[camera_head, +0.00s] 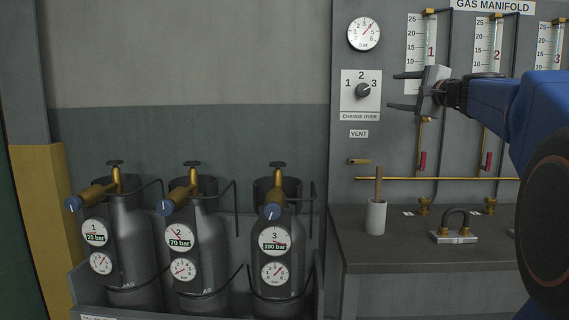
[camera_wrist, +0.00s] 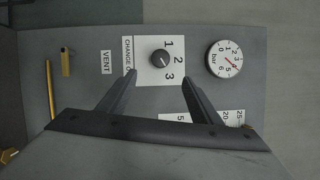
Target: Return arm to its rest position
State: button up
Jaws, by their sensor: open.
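My gripper (camera_head: 394,91) is raised in front of the gas manifold panel, its two dark fingers spread and pointing left in the head view. In the wrist view my gripper (camera_wrist: 160,78) is open, with nothing between its fingers. The black change-over knob (camera_head: 362,90) on its white plate is left of the fingertips in the head view and apart from them. Its mark points toward 3. The knob (camera_wrist: 163,58) also shows just beyond the fingers in the wrist view. My blue arm reaches in from the right.
The round bar gauge (camera_head: 364,33) is above the knob. Flow tubes (camera_head: 421,45) with red-handled valves (camera_head: 423,161) are at the right. A grey bench (camera_head: 390,255) carries a cup (camera_head: 376,216) and a handled block (camera_head: 454,236). Three gas cylinders (camera_head: 203,250) stand lower left.

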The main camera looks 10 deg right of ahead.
jog(key=s+a+f+n+g+y, duration=0.1)
jog(key=s+a+f+n+g, duration=0.5)
jog(key=a+f, duration=0.7)
jog(key=s+a+f+n+g+y, duration=0.15)
jog(key=s+a+f+n, duration=0.25)
jog(key=s+a+f, duration=0.8)
jog(key=s+f+n+g+h, duration=0.1)
jog(key=s+f+n+g, duration=0.1)
jog(key=s+f, duration=0.4)
jog(key=s+f+n+g+h, duration=0.2)
jog(key=s+f, duration=0.4)
jog(key=f, duration=0.6)
jog(key=s+f+n+g+h, duration=0.1)
jog(key=s+f+n, duration=0.3)
jog(key=f, duration=0.5)
jog(key=shift+s+d+f+n+g, duration=0.35)
jog(key=shift+s+g, duration=0.2)
jog(key=shift+s, duration=0.35)
jog(key=shift+r+h, duration=0.1)
jog(key=shift+h, duration=0.15)
jog(key=shift+c, duration=0.2)
